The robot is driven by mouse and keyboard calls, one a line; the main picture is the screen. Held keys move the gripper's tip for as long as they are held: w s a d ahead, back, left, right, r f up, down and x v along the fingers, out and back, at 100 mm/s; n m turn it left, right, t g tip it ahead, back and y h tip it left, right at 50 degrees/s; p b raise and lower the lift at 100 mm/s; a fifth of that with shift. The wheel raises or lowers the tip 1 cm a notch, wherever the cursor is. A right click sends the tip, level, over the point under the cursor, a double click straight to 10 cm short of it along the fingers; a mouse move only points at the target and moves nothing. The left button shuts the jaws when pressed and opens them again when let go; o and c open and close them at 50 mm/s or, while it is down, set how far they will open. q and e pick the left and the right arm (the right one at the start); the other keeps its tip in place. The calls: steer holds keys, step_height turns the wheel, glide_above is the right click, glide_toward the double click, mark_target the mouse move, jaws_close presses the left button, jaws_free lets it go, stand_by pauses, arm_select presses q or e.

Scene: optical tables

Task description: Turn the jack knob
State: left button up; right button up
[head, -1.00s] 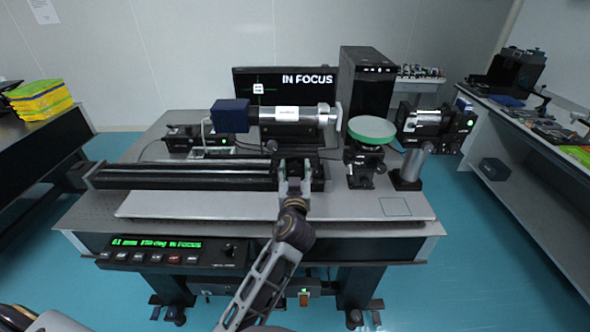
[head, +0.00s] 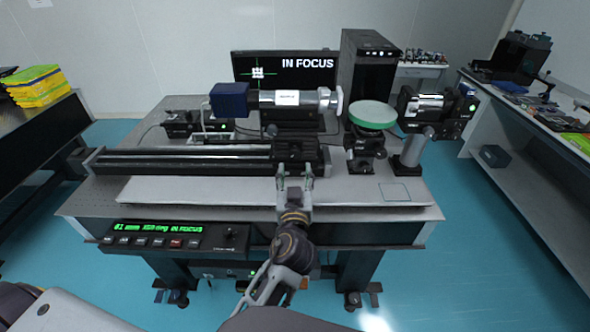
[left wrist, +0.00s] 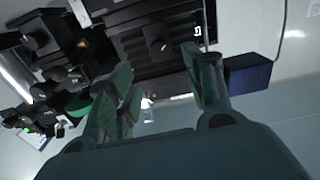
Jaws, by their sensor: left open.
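My left gripper (head: 294,172) is open and empty in front of the dark carriage (head: 297,150) on the rail. In the left wrist view its two green-grey fingers (left wrist: 158,78) are spread, with a dark block and a small round knob (left wrist: 158,47) beyond and between them; the fingers look apart from it. I cannot tell whether this is the jack knob. A dark stand (head: 366,158) with small knobs carries a green disc (head: 372,114), right of my gripper. My right gripper is not in view.
A silver tube with a blue box (head: 229,99) stands behind the carriage. A dark camera-like unit (head: 428,110) on a post stands right of the disc. A control box (head: 175,238) is at the front left. The monitor (head: 284,75) reads IN FOCUS. The table's front right is clear.

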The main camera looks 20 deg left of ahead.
arm_select(q)
steer(key=shift+v, duration=1.25)
